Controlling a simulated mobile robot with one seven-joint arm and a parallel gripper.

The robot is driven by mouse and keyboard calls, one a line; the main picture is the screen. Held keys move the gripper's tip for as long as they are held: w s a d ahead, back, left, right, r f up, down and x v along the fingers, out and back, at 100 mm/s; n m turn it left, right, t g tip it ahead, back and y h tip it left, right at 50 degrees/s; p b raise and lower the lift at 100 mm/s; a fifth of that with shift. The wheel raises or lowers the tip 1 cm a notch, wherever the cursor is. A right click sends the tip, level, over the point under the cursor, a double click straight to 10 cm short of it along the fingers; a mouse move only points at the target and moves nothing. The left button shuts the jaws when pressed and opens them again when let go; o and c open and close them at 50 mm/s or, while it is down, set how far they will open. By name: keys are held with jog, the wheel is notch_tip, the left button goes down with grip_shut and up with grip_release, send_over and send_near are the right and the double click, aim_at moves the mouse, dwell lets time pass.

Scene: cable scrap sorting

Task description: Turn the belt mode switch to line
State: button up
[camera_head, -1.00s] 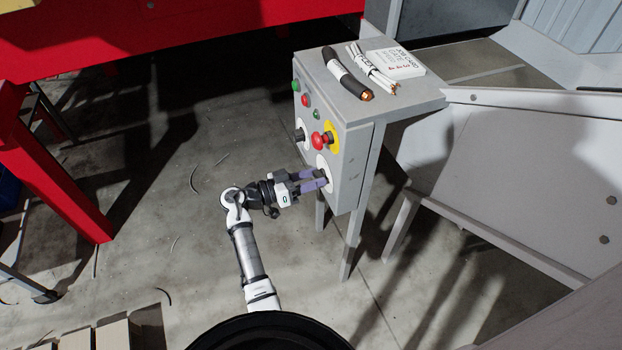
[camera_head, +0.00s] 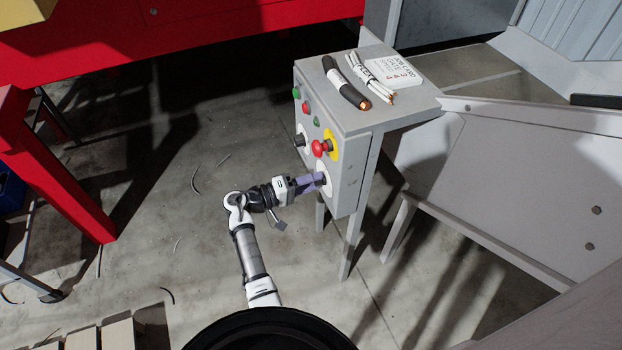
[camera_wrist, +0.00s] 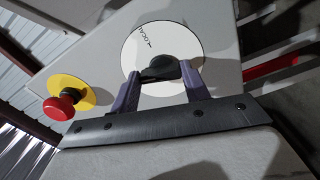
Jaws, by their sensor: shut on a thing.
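The belt mode switch is a dark knob (camera_wrist: 158,73) on a round white plate (camera_wrist: 165,42) in the wrist view. A label reading "LOCAL" with an arrow shows on the plate; no other label can be read. My gripper (camera_wrist: 160,88) is shut on the knob, one purple finger on each side. In the head view my gripper (camera_head: 318,182) reaches the lower front of the grey control box (camera_head: 350,150) and hides most of the knob. The white plate (camera_head: 325,170) shows partly around the fingers.
The red mushroom button (camera_head: 320,148) on a yellow plate sits just above my gripper; it also shows in the wrist view (camera_wrist: 62,104). A second dark knob (camera_head: 300,140) is beside it. Cable pieces (camera_head: 347,85) and a white card (camera_head: 393,69) lie on top of the box.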

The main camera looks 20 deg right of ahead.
jog(key=shift+n+p, duration=0.65)
jog(key=shift+n, duration=0.75)
jog(key=shift+w, duration=0.1)
jog(key=o, duration=1)
jog(key=shift+a, duration=0.1)
jog(key=a+b, duration=0.3)
jog(key=a, duration=1)
jog(key=shift+s+a+b, duration=0.3)
jog(key=shift+a, duration=0.05)
